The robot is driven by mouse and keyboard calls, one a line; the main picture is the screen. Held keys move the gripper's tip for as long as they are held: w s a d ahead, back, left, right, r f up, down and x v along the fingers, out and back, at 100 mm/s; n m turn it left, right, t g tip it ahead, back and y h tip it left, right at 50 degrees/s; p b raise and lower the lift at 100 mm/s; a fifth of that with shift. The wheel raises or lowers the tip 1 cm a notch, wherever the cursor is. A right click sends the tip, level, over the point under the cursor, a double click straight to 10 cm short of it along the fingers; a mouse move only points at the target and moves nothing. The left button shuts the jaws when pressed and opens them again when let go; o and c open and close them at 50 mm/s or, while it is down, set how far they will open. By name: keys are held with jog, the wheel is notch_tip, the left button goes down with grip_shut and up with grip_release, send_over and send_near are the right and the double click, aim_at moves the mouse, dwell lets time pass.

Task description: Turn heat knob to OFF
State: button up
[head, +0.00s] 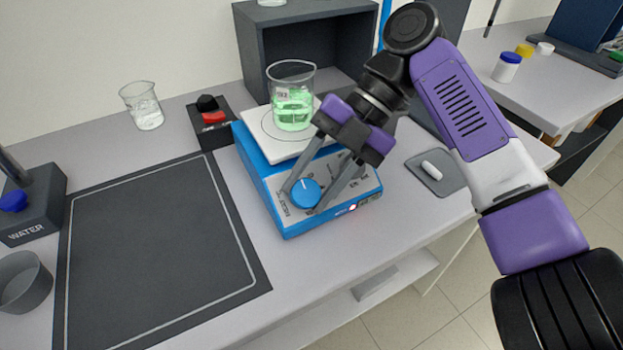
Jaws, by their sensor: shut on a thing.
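The blue heat knob (306,193) with a white pointer line sits on the sloped front panel of the blue hotplate (263,190), beside the word HEAT. The pointer line points up toward the plate; the OFF mark cannot be read. My gripper (304,200) reaches down from the upper right, with one finger on each side of the knob, shut on it. A beaker of green liquid (293,108) stands on the hotplate's white top. A small light glows on the hotplate's front edge.
A dark mat (150,270) lies left of the hotplate. A box with a red switch (211,121) and a glass beaker (142,106) stand behind. A dark open box (300,40) is at the back. A grey pad with a white stir bar (433,172) lies right.

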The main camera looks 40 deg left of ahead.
aim_at(333, 155)
jog(key=shift+s+f, duration=0.1)
jog(key=shift+f, duration=0.05)
jog(key=o, duration=1.4)
jog(key=shift+c, duration=0.2)
jog(key=p+v, duration=0.1)
jog(key=v, duration=0.5)
jog(key=shift+p+v, duration=0.5)
jog(key=shift+v, duration=0.5)
jog(key=shift+f, duration=0.1)
